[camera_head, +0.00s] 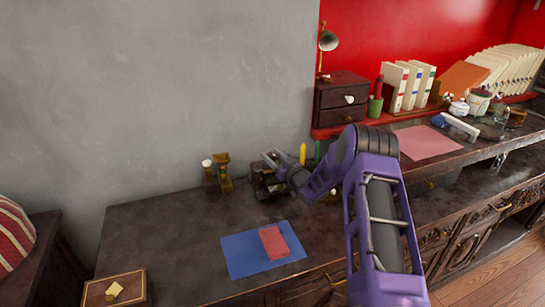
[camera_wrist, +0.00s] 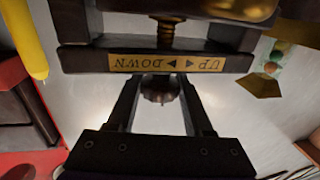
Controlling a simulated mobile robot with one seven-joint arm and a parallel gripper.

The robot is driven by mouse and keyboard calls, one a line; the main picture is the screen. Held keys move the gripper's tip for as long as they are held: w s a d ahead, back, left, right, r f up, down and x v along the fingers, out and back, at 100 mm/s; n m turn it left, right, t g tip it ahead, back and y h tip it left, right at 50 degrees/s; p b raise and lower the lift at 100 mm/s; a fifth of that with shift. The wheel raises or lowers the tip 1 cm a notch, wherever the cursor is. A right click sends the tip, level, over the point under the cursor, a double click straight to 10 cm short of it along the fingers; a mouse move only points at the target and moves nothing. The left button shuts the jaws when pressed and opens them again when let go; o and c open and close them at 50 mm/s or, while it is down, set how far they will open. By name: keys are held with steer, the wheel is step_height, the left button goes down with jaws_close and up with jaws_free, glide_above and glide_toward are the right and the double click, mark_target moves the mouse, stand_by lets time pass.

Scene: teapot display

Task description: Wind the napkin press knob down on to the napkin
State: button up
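The napkin press (camera_head: 262,181) stands on the dark counter near the grey wall, partly behind my gripper (camera_head: 281,163). In the wrist view its dark crossbar carries a brass label (camera_wrist: 166,63) reading UP and DOWN with arrows, upside down. A threaded brass screw (camera_wrist: 167,33) rises beyond the bar. The dark lobed knob (camera_wrist: 160,90) sits on the near side of the bar, between the fingers of my gripper (camera_wrist: 160,82). The fingers stand apart by about the knob's width; whether they touch it is unclear. I cannot make out a napkin in the press.
A wooden holder (camera_head: 222,178) stands left of the press. A yellow upright object (camera_head: 303,153) is close behind my gripper and also shows in the wrist view (camera_wrist: 24,40). A blue mat (camera_head: 240,263) with a red piece (camera_head: 273,242) lies in front.

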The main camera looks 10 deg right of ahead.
jaws_close()
steer(key=shift+h, duration=0.3)
steer(key=m+t+h, duration=0.1)
steer(key=m+h, duration=0.3)
steer(key=h, duration=0.1)
steer(key=shift+a+h, duration=0.15)
steer(key=shift+h, duration=0.15)
steer(key=m+h, duration=0.2)
steer(key=h, duration=0.1)
steer(key=m+h, duration=0.2)
steer(key=h, duration=0.1)
steer(key=shift+g+h, duration=0.3)
steer(key=shift+h, duration=0.1)
steer(key=m+g+h, duration=0.3)
steer(key=m+h, duration=0.1)
steer(key=h, duration=0.1)
steer(key=shift+d+m+g+h, duration=0.2)
steer(key=shift+m+g+h, duration=1.5)
steer(key=shift+g+h, duration=0.1)
steer(key=shift+s+d+m+g+h, duration=0.1)
steer(key=shift+m+g+h, duration=0.8)
steer(key=shift+g, duration=0.5)
